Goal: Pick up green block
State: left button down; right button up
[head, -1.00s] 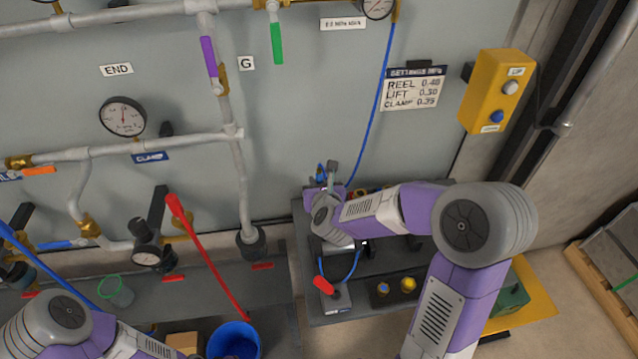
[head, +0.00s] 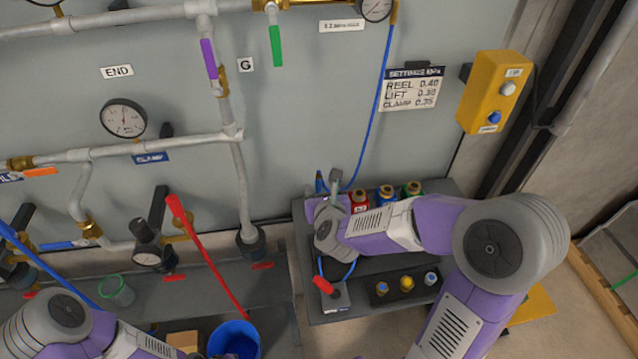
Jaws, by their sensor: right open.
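A small green block (head: 415,189) with a brass-coloured fitting stands at the back of the dark bench, at the right end of a row beside a blue one and a red one. My right arm's forearm passes in front of the row and hides its lower part. My right gripper (head: 327,187) is left of the row, close to the wall, apart from the green block. It is open, and its fingers are small and partly hidden by its wrist. My left arm shows at the bottom left, with its gripper out of view.
A red block (head: 359,201) and a blue block (head: 386,196) stand beside the green one. A dark tray (head: 392,297) with several small round pieces lies at the bench front. A blue hose hangs down the wall. A blue bucket (head: 234,341) stands left of the bench.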

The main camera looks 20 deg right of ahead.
aim_at(413, 189)
jog(key=k, duration=1)
